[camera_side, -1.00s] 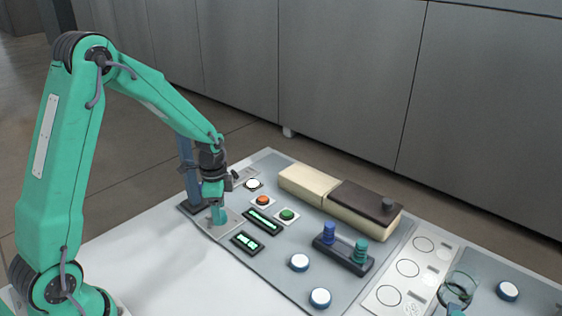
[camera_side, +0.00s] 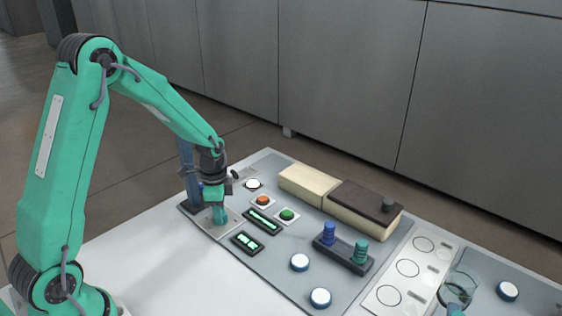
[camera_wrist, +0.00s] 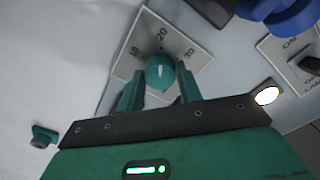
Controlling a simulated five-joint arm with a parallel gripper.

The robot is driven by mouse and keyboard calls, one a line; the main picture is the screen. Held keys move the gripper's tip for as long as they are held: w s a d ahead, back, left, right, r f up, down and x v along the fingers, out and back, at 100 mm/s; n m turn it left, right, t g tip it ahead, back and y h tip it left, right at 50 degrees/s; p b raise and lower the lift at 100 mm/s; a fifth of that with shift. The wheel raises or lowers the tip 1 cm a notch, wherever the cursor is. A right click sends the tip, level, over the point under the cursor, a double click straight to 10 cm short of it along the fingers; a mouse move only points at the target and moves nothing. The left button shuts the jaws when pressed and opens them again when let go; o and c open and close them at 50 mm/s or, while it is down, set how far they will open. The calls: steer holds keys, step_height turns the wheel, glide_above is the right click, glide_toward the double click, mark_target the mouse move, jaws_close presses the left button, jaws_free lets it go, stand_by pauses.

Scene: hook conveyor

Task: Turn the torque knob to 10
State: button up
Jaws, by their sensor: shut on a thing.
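The torque knob (camera_wrist: 160,71) is a round teal knob with a short white mark, on a pale plate (camera_wrist: 128,64) printed 10, 20 and 30. In the wrist view the mark points roughly toward 20. My gripper (camera_wrist: 159,88) has one finger on each side of the knob and is shut on it. In the side view my gripper (camera_side: 219,217) reaches down to the plate at the panel's left corner and hides most of the knob.
A blue post (camera_side: 186,160) stands close behind my gripper. A toggle switch plate (camera_wrist: 300,62) lies to the right in the wrist view. Orange (camera_side: 263,199) and green (camera_side: 287,215) buttons and small displays (camera_side: 262,221) lie right of my gripper. The white table front is clear.

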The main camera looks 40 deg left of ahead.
steer(key=shift+n, duration=0.3)
steer(key=n, duration=1.1)
stand_by(0.5)
steer(key=o, duration=1)
steer(key=shift+r, duration=0.15)
steer(key=shift+r, duration=3.8)
